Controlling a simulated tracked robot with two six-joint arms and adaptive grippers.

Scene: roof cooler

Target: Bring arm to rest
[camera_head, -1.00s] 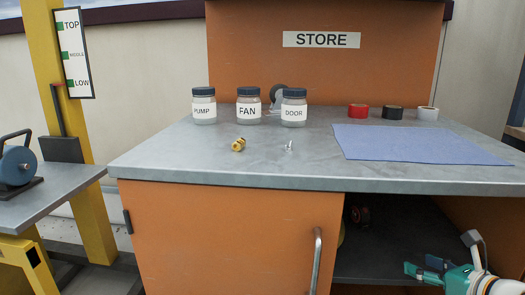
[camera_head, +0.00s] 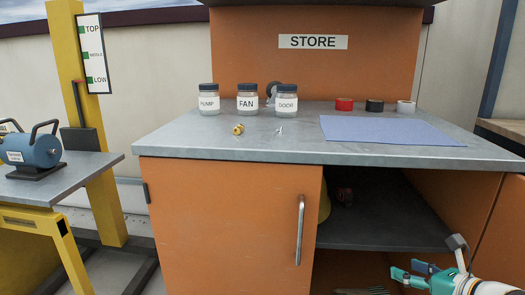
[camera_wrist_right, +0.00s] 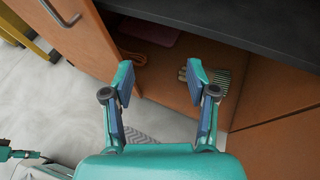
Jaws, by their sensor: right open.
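My right gripper (camera_head: 412,276) is at the lower right of the head view, in front of the cabinet's open side. In the right wrist view its two fingers (camera_wrist_right: 160,95) are spread apart with nothing between them. It points toward the low floor of the orange cabinet (camera_head: 230,220). My left gripper is not in the head view.
The grey worktop (camera_head: 200,143) carries jars marked PUMP (camera_head: 209,102), FAN (camera_head: 247,103) and DOOR (camera_head: 286,104), a brass fitting (camera_head: 238,129), a blue mat (camera_head: 390,129) and tape rolls (camera_head: 375,106). Inside the cabinet is a dark shelf (camera_head: 380,225). A blue motor (camera_head: 35,150) stands left.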

